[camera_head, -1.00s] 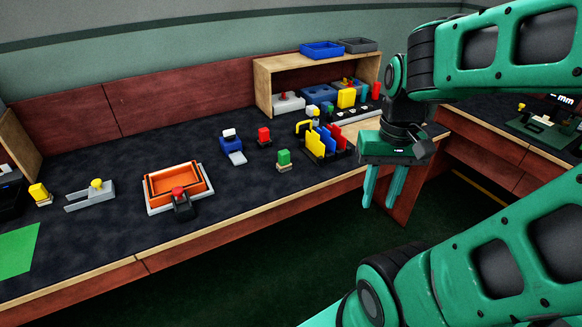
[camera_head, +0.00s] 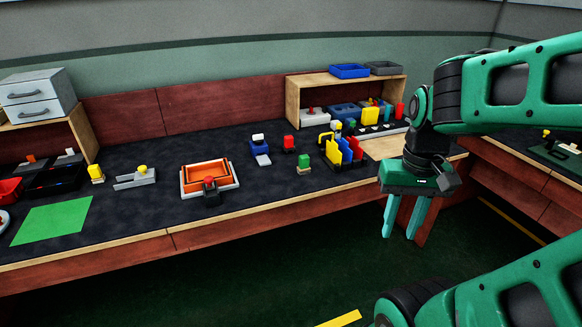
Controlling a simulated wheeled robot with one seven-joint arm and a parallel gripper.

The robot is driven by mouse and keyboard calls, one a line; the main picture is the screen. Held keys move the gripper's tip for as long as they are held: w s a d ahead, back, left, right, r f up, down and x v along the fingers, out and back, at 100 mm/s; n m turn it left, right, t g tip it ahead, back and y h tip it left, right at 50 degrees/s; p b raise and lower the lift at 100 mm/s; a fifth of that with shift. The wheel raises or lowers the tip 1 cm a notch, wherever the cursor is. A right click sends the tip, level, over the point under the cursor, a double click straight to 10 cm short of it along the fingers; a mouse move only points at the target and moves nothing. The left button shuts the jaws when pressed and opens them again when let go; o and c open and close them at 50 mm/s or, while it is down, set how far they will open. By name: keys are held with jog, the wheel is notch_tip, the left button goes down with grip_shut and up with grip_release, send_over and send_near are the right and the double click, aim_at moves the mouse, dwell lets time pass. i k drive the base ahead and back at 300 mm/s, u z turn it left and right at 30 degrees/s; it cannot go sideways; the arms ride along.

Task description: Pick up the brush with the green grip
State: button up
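A small block with a green top on a pale wooden base (camera_head: 304,164) stands on the dark bench top, near its front edge. It looks like the brush with the green grip, but its bristles are too small to make out. My gripper (camera_head: 401,228) points down at the right, in front of the bench edge and over the floor. Its two teal fingers are apart with nothing between them. It is well to the right of the green-topped block and not touching it.
A rack of yellow, blue and red pieces (camera_head: 343,152) stands between the green block and my gripper. A red-topped block (camera_head: 289,144) and a blue device (camera_head: 259,149) are behind it. An orange tray (camera_head: 189,182) lies left, with free bench top between.

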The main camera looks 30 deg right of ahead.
aim_at(303, 169)
jog(key=u, duration=0.1)
jog(key=i, duration=1.2)
jog(key=z, duration=0.3)
